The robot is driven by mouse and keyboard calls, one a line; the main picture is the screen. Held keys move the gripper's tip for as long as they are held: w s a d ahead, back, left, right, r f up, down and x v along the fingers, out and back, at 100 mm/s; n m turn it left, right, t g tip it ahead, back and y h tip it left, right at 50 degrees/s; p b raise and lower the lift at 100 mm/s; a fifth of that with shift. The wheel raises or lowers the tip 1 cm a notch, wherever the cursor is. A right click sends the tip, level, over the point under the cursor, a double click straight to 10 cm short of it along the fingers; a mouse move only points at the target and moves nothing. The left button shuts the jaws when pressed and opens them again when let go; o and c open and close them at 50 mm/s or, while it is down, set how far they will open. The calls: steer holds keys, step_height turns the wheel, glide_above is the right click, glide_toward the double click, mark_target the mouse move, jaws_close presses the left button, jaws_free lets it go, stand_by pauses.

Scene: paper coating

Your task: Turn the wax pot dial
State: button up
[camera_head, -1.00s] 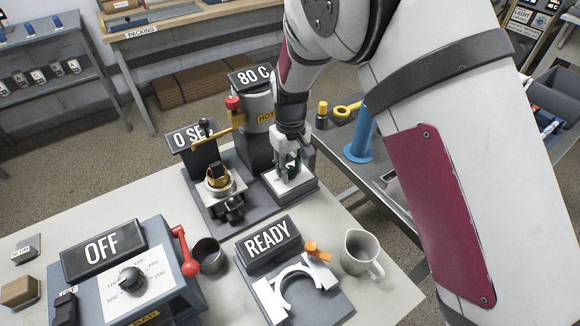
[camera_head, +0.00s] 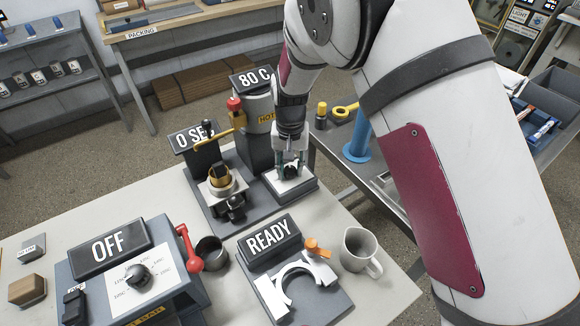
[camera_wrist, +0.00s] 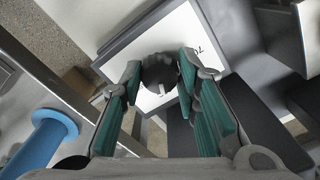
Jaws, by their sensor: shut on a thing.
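The wax pot (camera_head: 258,128) is a grey cylinder with a yellow "HOT" label, and an "80 C" sign (camera_head: 251,78) stands on top of it. Its black dial (camera_head: 291,171) sits on a white plate (camera_head: 305,181) in front of the pot. My gripper (camera_head: 290,163) reaches down from above and is shut on the dial. In the wrist view the round dark dial (camera_wrist: 160,70) sits between the green finger pads of my gripper (camera_wrist: 157,82). The fingers partly hide the dial and its plate markings in both views.
Left of the dial stands a brass-coloured fixture (camera_head: 219,178) under a "0 SEC" sign (camera_head: 193,137). The "READY" unit (camera_head: 270,237), a grey mug (camera_head: 361,250) and the "OFF" box (camera_head: 106,246) stand nearer. A blue post (camera_head: 359,140) stands on the right bench.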

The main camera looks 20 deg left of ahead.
mark_target(290, 169)
stand_by(0.4)
steer(key=o, duration=1.2)
step_height(290, 169, up, 12)
